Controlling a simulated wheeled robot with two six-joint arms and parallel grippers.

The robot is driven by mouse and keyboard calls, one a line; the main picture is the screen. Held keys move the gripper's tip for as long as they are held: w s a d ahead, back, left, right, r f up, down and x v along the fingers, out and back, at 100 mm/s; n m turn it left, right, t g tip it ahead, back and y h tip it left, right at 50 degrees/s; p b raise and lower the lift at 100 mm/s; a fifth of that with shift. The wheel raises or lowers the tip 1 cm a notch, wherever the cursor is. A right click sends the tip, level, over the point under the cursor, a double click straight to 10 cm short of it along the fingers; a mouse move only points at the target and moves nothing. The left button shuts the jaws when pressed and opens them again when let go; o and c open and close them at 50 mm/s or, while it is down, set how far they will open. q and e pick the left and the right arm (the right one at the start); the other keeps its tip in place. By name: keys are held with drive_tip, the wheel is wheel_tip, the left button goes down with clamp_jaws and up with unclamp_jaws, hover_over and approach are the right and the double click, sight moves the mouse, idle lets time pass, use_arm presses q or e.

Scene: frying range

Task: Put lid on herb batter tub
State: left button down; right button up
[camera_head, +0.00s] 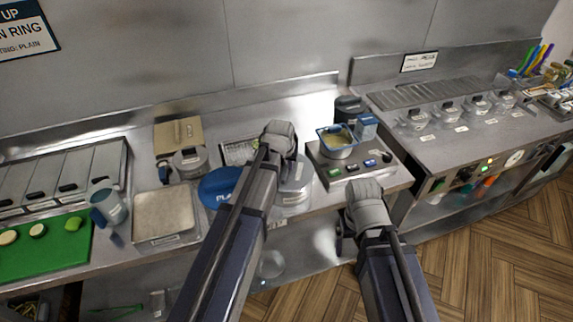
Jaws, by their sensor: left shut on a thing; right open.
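My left gripper (280,137) is over the back of the middle counter, seen from behind. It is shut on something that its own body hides. A blue disc with white letters starting "PLA" (217,186) lies left of my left arm, partly covered by it. I cannot tell which tub is the herb batter one. A blue-rimmed tub with pale yellow contents (338,150) stands to the right of my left gripper. My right gripper (366,192) is open at the counter's front edge.
A metal pot with a dark knob (190,163), a pale tray (165,214) and a grey mug (110,206) stand left of my arm. A green cutting board (45,257) lies far left. Several knobbed pots line the right counter (440,151).

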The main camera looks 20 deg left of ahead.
use_arm(q)
drive_tip(key=shift+f+b, duration=0.3)
drive_tip(key=shift+b, duration=0.05)
idle(0.3)
drive_tip(key=c, duration=0.7)
unclamp_jaws()
drive_tip(key=shift+c, duration=0.2)
drive_tip(key=shift+r, duration=0.1)
drive_tip(key=p+v, duration=0.7)
drive_tip(key=shift+s+r, duration=0.2)
drive_tip(key=shift+r, duration=0.15)
drive_tip(key=shift+f, duration=0.1)
